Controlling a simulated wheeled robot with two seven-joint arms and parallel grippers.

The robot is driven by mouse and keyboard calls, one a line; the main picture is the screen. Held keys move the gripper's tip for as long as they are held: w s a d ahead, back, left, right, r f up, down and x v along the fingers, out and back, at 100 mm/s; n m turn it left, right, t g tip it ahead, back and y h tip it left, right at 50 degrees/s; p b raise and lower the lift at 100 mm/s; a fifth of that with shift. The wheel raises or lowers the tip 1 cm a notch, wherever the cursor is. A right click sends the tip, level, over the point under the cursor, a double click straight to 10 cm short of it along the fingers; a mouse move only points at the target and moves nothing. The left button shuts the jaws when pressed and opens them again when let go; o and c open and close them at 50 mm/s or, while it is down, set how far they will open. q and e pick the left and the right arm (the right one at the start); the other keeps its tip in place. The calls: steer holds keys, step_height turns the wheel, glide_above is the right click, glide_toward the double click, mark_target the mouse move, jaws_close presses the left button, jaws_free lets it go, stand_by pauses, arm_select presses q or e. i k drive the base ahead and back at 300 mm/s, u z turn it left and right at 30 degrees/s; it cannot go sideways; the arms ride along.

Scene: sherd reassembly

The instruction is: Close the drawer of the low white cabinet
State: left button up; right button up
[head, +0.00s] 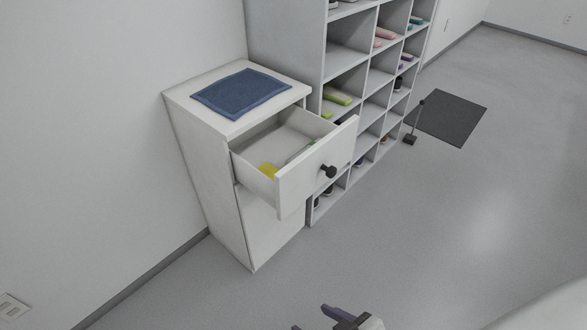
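The low white cabinet (218,220) stands against the wall left of centre. Its top drawer (314,168) is pulled well out and has a round black knob (328,171) on its front. A yellow thing and a thin greenish thing lie inside the drawer. My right gripper (311,318) shows at the bottom edge, partly cut off, well short of the drawer and apart from it. Its fingertips are spread and nothing shows between them. My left gripper is not in view.
A dark mat (452,117) lies farther back. The grey floor in front of the drawer is clear.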

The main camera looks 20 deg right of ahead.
mark_target(275, 139)
steer(key=u, duration=0.25)
steer(key=i, duration=0.55)
steer(key=z, duration=1.3)
